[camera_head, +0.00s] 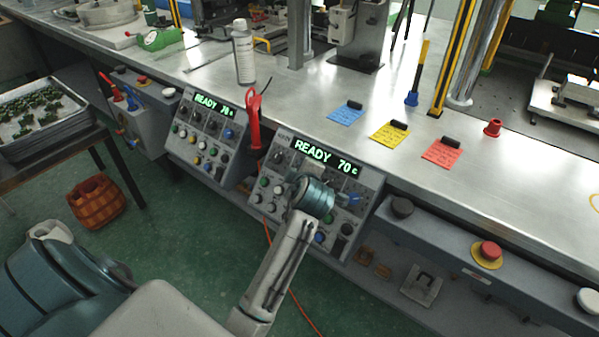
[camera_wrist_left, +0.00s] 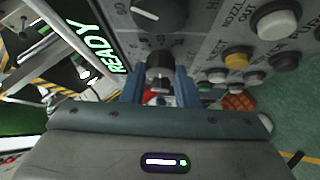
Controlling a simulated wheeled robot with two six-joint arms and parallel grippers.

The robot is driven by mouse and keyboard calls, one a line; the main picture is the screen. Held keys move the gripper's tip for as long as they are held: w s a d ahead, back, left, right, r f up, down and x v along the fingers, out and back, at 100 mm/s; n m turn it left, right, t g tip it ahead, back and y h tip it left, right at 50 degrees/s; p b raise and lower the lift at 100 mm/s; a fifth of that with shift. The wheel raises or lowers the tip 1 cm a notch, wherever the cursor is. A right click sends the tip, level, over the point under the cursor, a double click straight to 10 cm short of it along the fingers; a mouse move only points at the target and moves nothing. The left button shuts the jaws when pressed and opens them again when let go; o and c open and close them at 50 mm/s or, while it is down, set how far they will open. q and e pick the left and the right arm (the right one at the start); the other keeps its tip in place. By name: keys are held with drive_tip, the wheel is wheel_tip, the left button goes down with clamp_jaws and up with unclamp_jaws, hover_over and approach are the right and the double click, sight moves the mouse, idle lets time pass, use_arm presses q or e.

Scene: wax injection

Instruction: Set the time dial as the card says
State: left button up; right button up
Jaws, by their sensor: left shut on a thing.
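My left gripper (camera_head: 313,196) is at the right-hand control panel (camera_head: 270,190), whose green display reads READY 70c. In the left wrist view its two blue fingers (camera_wrist_left: 160,88) are shut on a small dark knob (camera_wrist_left: 158,68) on the panel face. The label of this knob is too unclear to read. A larger dark dial (camera_wrist_left: 158,14) with a printed scale sits just above it. Blue (camera_head: 345,114), yellow (camera_head: 389,135) and red (camera_head: 440,154) cards lie on the bench with black clips; their writing is too small to read. My right gripper is not seen.
A second control panel (camera_head: 210,138) stands to the left, with a red-handled tool (camera_head: 254,122) between the panels. A white bottle (camera_head: 243,55) stands behind on the metal bench (camera_head: 310,100). A red emergency button (camera_head: 488,251) is on the bench front at right.

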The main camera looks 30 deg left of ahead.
use_arm(q)
drive_tip(key=o, duration=1)
drive_tip(key=shift+c, duration=0.2)
drive_tip(key=v, duration=0.7)
drive_tip(key=shift+s, duration=0.2)
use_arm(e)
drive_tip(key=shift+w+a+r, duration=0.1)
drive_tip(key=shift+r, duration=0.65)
